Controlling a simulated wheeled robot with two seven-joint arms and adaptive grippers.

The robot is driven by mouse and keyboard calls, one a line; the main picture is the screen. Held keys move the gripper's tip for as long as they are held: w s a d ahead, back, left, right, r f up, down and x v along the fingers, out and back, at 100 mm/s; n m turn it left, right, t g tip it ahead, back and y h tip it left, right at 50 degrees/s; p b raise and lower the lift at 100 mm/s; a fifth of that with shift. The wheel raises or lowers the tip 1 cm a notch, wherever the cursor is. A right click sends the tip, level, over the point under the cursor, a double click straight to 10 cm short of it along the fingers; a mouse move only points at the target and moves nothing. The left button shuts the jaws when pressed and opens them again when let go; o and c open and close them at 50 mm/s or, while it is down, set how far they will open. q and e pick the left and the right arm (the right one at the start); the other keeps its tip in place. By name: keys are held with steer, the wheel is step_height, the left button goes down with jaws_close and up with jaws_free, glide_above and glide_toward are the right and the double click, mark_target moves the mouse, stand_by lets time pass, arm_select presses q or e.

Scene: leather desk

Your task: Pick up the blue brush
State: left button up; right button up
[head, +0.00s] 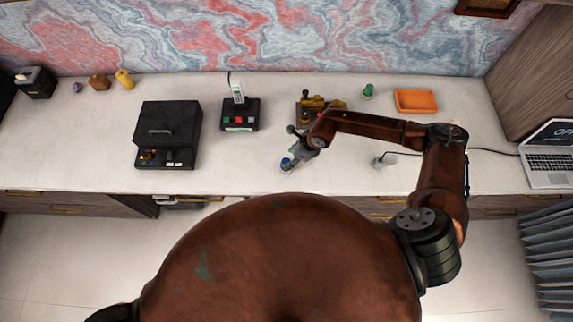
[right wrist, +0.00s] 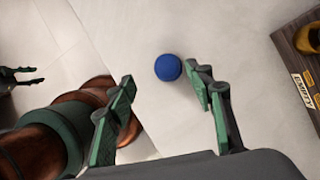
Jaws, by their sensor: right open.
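The blue brush (head: 286,163) is near the front edge of the desk in the head view, partly covered by my right gripper. In the right wrist view its round blue top (right wrist: 168,67) shows between the fingertips, closer to the right finger. Any handle below is hidden. My right gripper (head: 293,158) is over the brush, with its green-padded fingers (right wrist: 160,80) spread apart and not closed on it. I cannot tell whether the right finger touches it. My left gripper is not seen in the head view.
A black box (head: 168,122) and a button panel (head: 240,115) stand left of my right arm. Behind it are a wooden tray with brass items (head: 318,104), a green object (head: 367,91) and an orange tray (head: 416,101). A laptop (head: 548,155) is far right.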

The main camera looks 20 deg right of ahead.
mark_target(286, 162)
steer(key=shift+w+d+f, duration=0.1)
steer(key=shift+f, duration=0.35)
steer(key=shift+d+p+x, duration=0.15)
steer(key=shift+p+x, duration=0.2)
steer(key=shift+x, duration=1.35)
steer(key=shift+d+p+x, duration=0.15)
steer(key=shift+p+x, duration=0.15)
steer(key=shift+x, duration=1.45)
steer(key=shift+w, duration=0.1)
steer(key=shift+c, duration=0.7)
steer(key=c, duration=1.1)
